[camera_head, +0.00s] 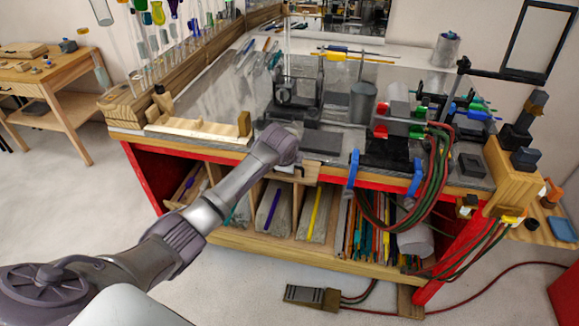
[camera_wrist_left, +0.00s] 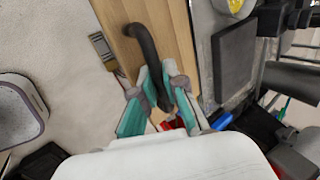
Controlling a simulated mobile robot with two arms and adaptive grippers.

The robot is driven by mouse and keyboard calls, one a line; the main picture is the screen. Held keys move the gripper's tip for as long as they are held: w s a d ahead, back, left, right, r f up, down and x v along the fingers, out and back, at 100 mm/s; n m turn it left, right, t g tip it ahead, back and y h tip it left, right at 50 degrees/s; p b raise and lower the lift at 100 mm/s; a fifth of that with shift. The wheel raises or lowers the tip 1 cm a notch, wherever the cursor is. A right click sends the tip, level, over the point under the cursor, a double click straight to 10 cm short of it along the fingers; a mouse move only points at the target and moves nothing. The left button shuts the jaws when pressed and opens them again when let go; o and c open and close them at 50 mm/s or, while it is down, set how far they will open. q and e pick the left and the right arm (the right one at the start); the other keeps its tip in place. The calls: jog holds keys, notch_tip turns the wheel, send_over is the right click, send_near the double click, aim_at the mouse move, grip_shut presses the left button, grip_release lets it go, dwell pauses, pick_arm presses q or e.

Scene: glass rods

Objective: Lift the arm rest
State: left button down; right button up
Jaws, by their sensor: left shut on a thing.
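In the left wrist view a wooden board (camera_wrist_left: 177,40), which looks like the arm rest, carries a curved dark handle (camera_wrist_left: 150,50). My left gripper (camera_wrist_left: 161,95) has its teal-padded fingers closed on the near end of this handle. In the head view my left arm reaches to the bench's front edge, and its wrist (camera_head: 278,146) hides most of the gripper. A small wooden piece (camera_head: 312,173) shows just below and right of the wrist at that edge; the rest of it is hidden. My right gripper is in neither view.
The workbench (camera_head: 213,90) holds burners, a grey cylinder (camera_head: 362,103) and glass rods. Blue clamps (camera_head: 352,168) and red and green hoses (camera_head: 436,160) sit right of my wrist. Open compartments with rods (camera_head: 313,215) lie below. A pedal (camera_head: 312,297) is on the floor.

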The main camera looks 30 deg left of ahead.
pick_arm(q)
jog(key=c, duration=1.4)
grip_release()
jog(key=shift+w, duration=0.1)
jog(key=shift+o, duration=1)
jog(key=shift+w+f, duration=0.1)
jog(key=v, duration=1.2)
jog(key=shift+a, duration=0.1)
